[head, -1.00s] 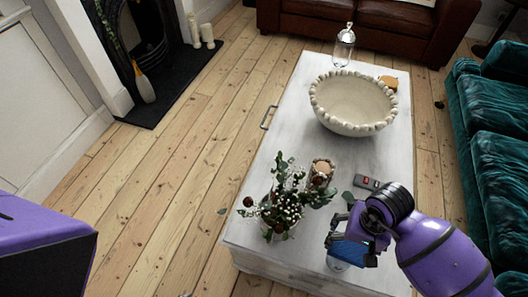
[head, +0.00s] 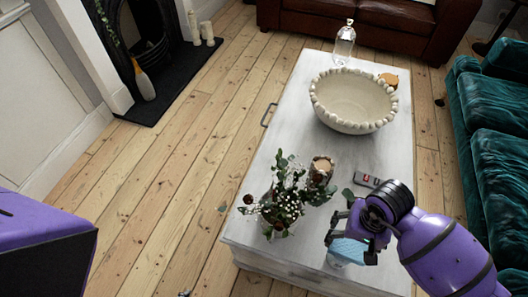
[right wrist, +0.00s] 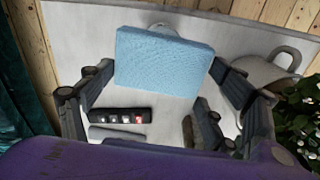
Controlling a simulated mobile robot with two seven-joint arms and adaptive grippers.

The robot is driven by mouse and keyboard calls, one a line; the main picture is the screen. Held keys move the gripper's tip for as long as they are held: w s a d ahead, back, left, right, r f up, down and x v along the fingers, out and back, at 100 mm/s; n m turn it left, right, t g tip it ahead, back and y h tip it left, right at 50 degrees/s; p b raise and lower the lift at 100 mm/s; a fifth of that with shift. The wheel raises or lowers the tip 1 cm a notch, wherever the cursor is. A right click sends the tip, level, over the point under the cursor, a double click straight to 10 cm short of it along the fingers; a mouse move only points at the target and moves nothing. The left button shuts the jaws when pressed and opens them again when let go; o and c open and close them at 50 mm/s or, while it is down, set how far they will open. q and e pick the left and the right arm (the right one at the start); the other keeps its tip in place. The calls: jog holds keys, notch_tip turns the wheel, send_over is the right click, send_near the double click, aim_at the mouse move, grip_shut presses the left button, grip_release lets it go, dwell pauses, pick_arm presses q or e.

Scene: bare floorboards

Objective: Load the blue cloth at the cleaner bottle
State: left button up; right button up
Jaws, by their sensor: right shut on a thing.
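The blue cloth (right wrist: 160,62) is a light blue, folded, block-like pad between the fingertips of my right gripper (right wrist: 163,72). It also shows in the head view (head: 350,249), under the right gripper (head: 350,242) above the near end of the white table. My right gripper is shut on the cloth. A pale rounded thing (right wrist: 162,31) peeks out behind the cloth in the right wrist view; it may be the cleaner bottle, but the cloth hides most of it. My left gripper is out of view; only a purple part of my own body shows at the left.
The white table (head: 293,113) carries a flower jug (head: 285,205), a candle holder (head: 321,168), a remote (head: 367,180), a beaded bowl (head: 353,101) and a clear glass bottle (head: 344,42) at the far end. A green sofa (head: 500,170) stands close on the right. Floorboards are clear on the left.

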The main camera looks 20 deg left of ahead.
aim_at(351, 241)
jog(key=shift+w+r+p, duration=0.15)
jog(key=shift+r+p, duration=1.35)
jog(key=shift+r, duration=1.9)
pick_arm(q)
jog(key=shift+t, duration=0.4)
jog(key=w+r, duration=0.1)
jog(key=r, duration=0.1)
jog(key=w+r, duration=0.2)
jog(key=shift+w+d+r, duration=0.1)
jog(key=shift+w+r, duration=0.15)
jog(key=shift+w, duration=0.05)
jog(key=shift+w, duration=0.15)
